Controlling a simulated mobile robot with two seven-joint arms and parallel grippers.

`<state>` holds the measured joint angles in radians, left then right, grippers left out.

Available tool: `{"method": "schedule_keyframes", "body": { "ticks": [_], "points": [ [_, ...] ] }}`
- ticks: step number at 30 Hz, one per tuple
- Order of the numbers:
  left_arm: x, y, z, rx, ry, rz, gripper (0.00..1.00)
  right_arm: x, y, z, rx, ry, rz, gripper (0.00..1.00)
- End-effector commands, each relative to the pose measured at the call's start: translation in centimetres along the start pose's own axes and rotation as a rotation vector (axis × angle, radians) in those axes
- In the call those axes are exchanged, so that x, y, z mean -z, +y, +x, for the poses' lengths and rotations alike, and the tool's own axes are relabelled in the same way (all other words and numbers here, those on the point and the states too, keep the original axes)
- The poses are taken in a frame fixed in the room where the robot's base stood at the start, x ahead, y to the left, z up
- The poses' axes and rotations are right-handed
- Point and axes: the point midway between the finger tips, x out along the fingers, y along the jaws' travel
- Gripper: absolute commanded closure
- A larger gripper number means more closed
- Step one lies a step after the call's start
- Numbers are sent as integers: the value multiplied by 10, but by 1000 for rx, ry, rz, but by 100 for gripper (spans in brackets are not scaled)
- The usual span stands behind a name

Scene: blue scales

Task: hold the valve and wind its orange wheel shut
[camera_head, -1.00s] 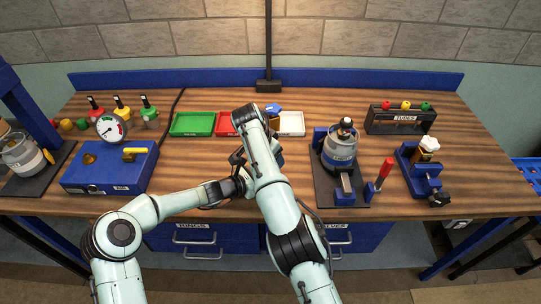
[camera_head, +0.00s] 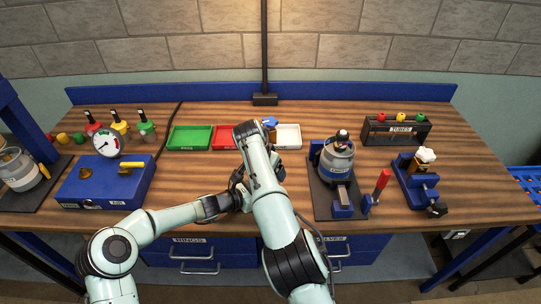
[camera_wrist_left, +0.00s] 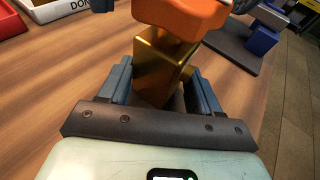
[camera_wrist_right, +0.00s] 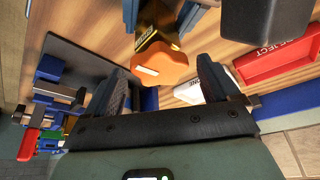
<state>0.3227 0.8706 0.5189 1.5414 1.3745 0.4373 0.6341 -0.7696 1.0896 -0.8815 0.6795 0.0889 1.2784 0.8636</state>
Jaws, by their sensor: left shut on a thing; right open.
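The valve has a square brass body (camera_wrist_left: 160,68) and an orange wheel (camera_wrist_left: 180,12) on top. My left gripper (camera_wrist_left: 155,85) is shut on the brass body, seen in the left wrist view. In the right wrist view the orange wheel (camera_wrist_right: 158,66) lies just beyond my right gripper (camera_wrist_right: 168,78), whose fingers are open and spread to either side, apart from the wheel. The brass body (camera_wrist_right: 152,22) shows behind the wheel between my left fingers. In the head view my right forearm hides the valve and most of both grippers.
A green tray (camera_head: 189,138), a red tray (camera_head: 224,137) and a white tray (camera_head: 290,136) stand behind the arms. A blue gauge box (camera_head: 105,185) is at left. A grey canister (camera_head: 336,160) stands on a dark mat at right, with a blue vice (camera_head: 418,185) beyond.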

Motion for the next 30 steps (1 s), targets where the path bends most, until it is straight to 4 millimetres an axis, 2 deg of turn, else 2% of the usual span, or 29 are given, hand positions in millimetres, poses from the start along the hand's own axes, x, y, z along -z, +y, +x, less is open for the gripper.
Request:
{"method": "schedule_keyframes", "body": {
  "ticks": [18, 30],
  "points": [
    [0, 1, 0, -1, 0, 0, 54, 2, 6, 1, 251, 1, -600, 12],
    [0, 0, 0, -1, 0, 0, 54, 8, 23, -78, 256, 3, -607, 12]
  ]
}}
